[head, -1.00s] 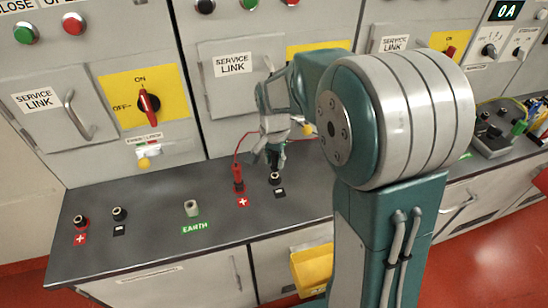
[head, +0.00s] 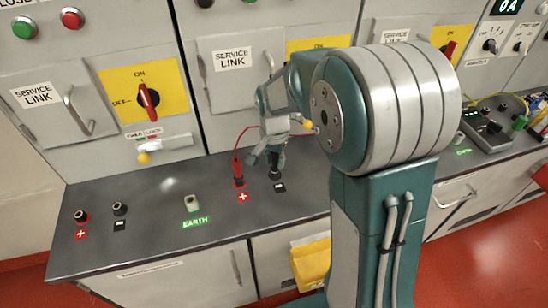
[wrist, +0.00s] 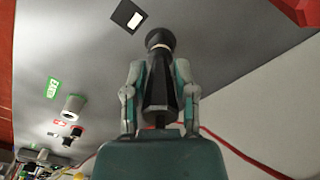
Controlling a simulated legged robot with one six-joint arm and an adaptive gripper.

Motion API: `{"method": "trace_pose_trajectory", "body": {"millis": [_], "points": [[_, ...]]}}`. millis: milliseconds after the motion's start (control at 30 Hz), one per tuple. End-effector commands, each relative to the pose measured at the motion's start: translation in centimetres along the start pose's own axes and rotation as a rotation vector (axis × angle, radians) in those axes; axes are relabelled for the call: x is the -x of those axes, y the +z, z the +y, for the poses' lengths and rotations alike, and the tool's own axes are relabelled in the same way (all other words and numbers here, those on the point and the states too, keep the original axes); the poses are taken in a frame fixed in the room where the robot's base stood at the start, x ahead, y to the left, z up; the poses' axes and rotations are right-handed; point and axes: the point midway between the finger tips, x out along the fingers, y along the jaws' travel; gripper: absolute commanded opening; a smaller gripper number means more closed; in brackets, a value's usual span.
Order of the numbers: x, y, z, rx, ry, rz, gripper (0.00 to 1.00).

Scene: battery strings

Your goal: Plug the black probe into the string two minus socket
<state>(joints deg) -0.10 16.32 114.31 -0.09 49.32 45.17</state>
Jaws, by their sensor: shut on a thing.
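My gripper (head: 268,153) is over the middle panel's bench top, at the black minus socket (head: 275,174). In the wrist view my gripper (wrist: 160,95) is shut on the black probe (wrist: 160,92), one finger on each side. The probe's far end lines up with and appears to meet the minus socket (wrist: 161,37); how deep it sits cannot be told. The minus label (wrist: 128,15) lies beside that socket. In the head view the fingers mostly hide the probe.
A red probe (head: 238,170) stands in the plus socket just left, its red lead rising behind my gripper. The earth post (head: 191,203) and another socket pair (head: 119,208) are farther left. A yellow bin (head: 311,264) hangs at the bench front.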

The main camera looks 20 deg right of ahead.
Motion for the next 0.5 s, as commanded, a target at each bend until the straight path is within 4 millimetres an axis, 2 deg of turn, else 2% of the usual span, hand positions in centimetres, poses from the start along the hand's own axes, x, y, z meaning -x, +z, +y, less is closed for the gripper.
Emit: {"method": "trace_pose_trajectory", "body": {"millis": [300, 333, 367, 400, 500], "points": [[-0.67, 0.0, -0.01, 0.0, -0.001, 0.001, 0.0], [-0.66, -0.01, -0.01, 0.0, -0.001, 0.001, 0.44], [-0.64, -0.01, -0.01, 0.0, -0.001, 0.001, 0.58], [-0.64, -0.01, -0.01, 0.0, -0.001, 0.001, 0.76], [-0.64, -0.01, -0.01, 0.0, -0.001, 0.001, 0.76]]}}
